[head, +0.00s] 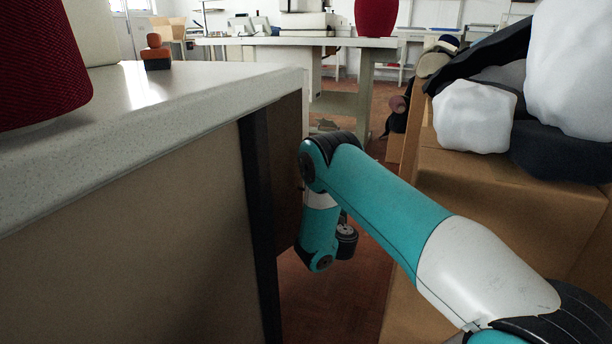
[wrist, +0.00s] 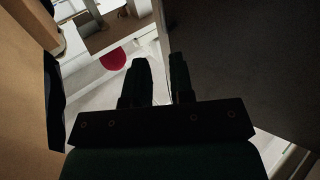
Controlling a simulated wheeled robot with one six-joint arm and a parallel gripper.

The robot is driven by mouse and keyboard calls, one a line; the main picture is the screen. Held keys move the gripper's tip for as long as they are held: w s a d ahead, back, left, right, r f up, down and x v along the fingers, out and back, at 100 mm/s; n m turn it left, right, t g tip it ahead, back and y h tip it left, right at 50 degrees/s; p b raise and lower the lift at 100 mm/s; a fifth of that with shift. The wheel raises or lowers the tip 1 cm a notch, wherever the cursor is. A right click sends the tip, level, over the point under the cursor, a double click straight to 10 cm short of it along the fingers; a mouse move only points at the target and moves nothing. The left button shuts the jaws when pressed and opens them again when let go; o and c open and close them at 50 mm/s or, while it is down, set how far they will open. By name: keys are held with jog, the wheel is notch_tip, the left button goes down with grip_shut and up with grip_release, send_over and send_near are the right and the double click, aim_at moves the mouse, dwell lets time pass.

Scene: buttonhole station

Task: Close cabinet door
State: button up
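A cabinet with a pale speckled top (head: 200,105) stands at the left of the head view. Its near side is a brown panel (head: 130,240) ending at a dark upright edge (head: 260,220). Beyond that edge is a darker brown panel (head: 288,165), beside my arm; I cannot tell whether it is the door or how far any door is open. In the wrist view, my gripper (wrist: 158,62) shows two dark fingers apart with nothing between them. A large dark panel (wrist: 240,60), possibly the door, is just right of the fingers; contact cannot be told. The head view hides the fingers.
Cardboard boxes (head: 450,205) with white and dark lumpy bundles (head: 475,115) on top stand close on the right. A narrow strip of reddish floor (head: 325,305) lies between. A red pot (head: 35,65) and a small orange-and-black item (head: 155,52) are on the cabinet top. A table (head: 340,42) stands behind.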

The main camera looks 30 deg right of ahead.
jog(key=shift+b+x, duration=1.25)
jog(key=shift+x, duration=7.4)
jog(key=shift+a, duration=0.1)
grip_shut()
